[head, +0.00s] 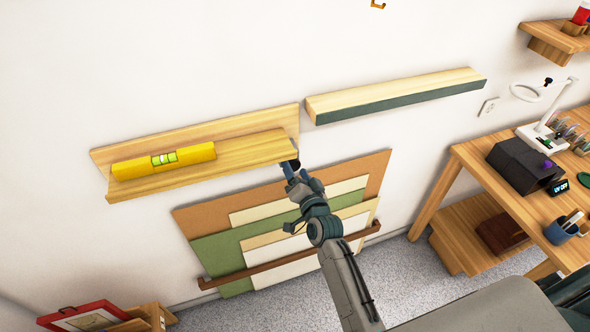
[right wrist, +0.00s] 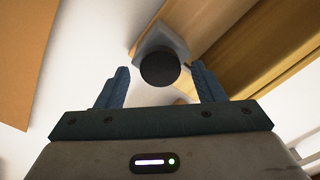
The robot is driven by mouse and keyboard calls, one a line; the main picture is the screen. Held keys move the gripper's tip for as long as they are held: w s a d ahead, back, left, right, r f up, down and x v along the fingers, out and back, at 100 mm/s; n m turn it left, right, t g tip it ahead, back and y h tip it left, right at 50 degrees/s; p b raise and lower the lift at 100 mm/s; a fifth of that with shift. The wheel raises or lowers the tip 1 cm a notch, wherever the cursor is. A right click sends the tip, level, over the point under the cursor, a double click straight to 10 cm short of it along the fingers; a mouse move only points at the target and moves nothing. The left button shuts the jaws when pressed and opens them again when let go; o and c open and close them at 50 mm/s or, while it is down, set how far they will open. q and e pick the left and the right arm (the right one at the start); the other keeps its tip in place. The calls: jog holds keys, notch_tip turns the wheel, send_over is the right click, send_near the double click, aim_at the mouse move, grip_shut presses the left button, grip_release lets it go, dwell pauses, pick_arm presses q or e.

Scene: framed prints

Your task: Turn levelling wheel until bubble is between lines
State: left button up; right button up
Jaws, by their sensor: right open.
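A yellow spirit level (head: 193,155) lies on the left part of a wooden ledge (head: 245,156) on the wall. Its green vial (head: 164,159) shows dark lines and a pale patch; the bubble's exact place between them is too small to tell. The dark levelling wheel (head: 291,164) is under the ledge's right end. In the right wrist view the wheel (right wrist: 160,69) is a black round knob on a grey bracket. My right gripper (head: 289,172) is at the wheel, its open fingers either side of the knob in the wrist view, with gaps showing. My left gripper is out of view.
A second ledge (head: 400,96) is on the wall to the right. Mat boards (head: 215,250) lean below behind a wooden rail (head: 290,257). A workbench (head: 500,185) with tools stands at right. A red frame (head: 85,318) is at bottom left.

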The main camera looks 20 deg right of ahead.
jog(key=s+b, duration=0.3)
jog(key=s, duration=0.6)
jog(key=shift+s+d, duration=0.15)
dwell(0.5)
